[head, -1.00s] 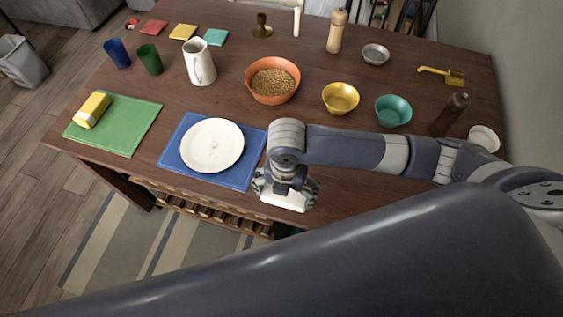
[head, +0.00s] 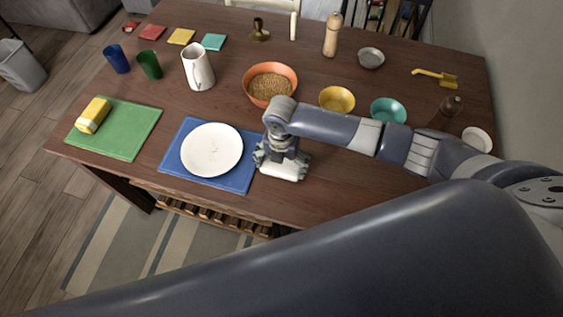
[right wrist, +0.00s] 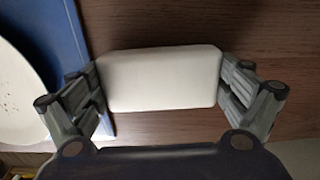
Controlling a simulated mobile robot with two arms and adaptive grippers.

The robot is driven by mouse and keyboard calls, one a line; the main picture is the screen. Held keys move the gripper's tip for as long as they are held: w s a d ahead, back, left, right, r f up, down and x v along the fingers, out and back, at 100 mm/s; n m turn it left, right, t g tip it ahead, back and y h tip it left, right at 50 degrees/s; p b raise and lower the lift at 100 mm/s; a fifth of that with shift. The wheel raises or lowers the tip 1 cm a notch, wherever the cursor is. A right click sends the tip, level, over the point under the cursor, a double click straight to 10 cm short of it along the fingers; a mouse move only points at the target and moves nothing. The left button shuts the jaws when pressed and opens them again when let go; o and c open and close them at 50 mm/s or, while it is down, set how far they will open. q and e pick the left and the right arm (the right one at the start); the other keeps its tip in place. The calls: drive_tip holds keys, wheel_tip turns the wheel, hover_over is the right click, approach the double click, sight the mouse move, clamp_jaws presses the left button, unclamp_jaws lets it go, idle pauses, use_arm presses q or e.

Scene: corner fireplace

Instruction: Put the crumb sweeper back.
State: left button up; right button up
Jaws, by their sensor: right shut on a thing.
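The crumb sweeper (head: 283,171), as I take it, is a white block with rounded corners. My right gripper (head: 281,165) is shut on it, just right of the blue mat, over the table's front part. A white plate (head: 212,150) with a few crumbs lies on the blue mat (head: 240,181). My left gripper is not in view.
An orange bowl of grain (head: 271,84), a yellow bowl (head: 337,99) and a teal bowl (head: 388,110) stand behind my right arm. A white jug (head: 197,67) stands behind the plate. A yellow tool (head: 436,77) lies at the right. Front-right wood looks clear.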

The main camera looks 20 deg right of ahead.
drive_tip(key=shift+f, duration=0.15)
drive_tip(key=o, duration=0.7)
drive_tip(key=shift+r, duration=0.25)
wheel_tip(320, 180, up, 12)
drive_tip(key=shift+b, duration=0.45)
drive_tip(key=shift+f, duration=0.1)
